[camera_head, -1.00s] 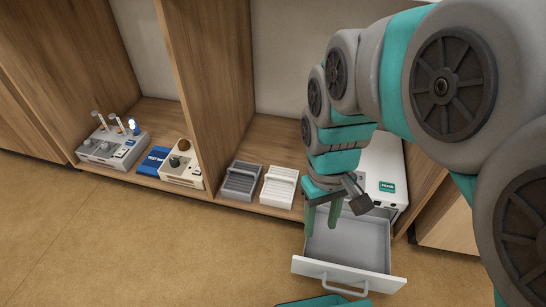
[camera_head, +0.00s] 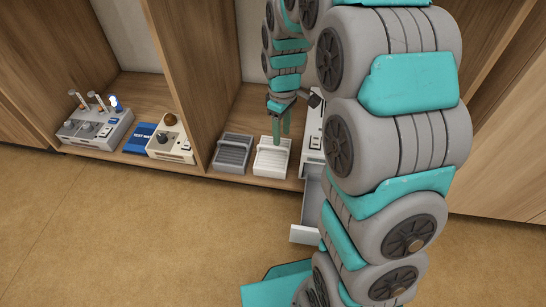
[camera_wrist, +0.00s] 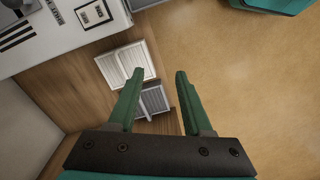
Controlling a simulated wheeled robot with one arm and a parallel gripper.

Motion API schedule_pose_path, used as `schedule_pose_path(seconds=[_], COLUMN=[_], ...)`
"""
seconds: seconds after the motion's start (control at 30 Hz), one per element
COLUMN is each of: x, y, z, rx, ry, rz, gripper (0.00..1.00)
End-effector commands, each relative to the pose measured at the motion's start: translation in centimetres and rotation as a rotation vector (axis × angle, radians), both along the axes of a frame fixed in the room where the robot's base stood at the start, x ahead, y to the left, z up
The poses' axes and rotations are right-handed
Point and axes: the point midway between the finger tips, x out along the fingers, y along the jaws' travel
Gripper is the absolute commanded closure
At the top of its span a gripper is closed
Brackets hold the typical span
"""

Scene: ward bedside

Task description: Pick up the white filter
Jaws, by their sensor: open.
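The white filter (camera_head: 271,160) is a ribbed block with a raised bar, lying on the wooden shelf right of a similar grey filter (camera_head: 232,154). In the wrist view the white filter (camera_wrist: 118,66) is left of my fingers, with its edge near the left fingertip. The grey filter (camera_wrist: 154,100) shows between the fingers. My gripper (camera_head: 281,137) is open and empty, with its fingers pointing down over the far part of the white filter. In the wrist view my gripper (camera_wrist: 160,73) has a clear gap between its fingertips. The height above the filter is hard to tell.
A white cabinet unit (camera_head: 313,140) with an open drawer (camera_head: 305,233) stands right of the white filter, partly behind my arm. A wooden divider (camera_head: 190,80) stands left of the grey filter. Beyond it are a blue box (camera_head: 138,138) and devices.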

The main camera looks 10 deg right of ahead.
Motion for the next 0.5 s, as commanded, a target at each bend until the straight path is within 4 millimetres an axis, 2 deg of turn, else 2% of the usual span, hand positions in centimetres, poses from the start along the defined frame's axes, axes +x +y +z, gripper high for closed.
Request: schedule_pose_path(seconds=[0.03,0.2,0.5], x=[1.1,5.1,10.5], y=[0.0,0.1,0.0], z=[-1.4,-5.1,-11.7], rx=[0.002,0.007,0.007], ry=[0.003,-0.019,-0.044], rz=[0.03,0.147,0.329], gripper=[0.5,0.5,0.5])
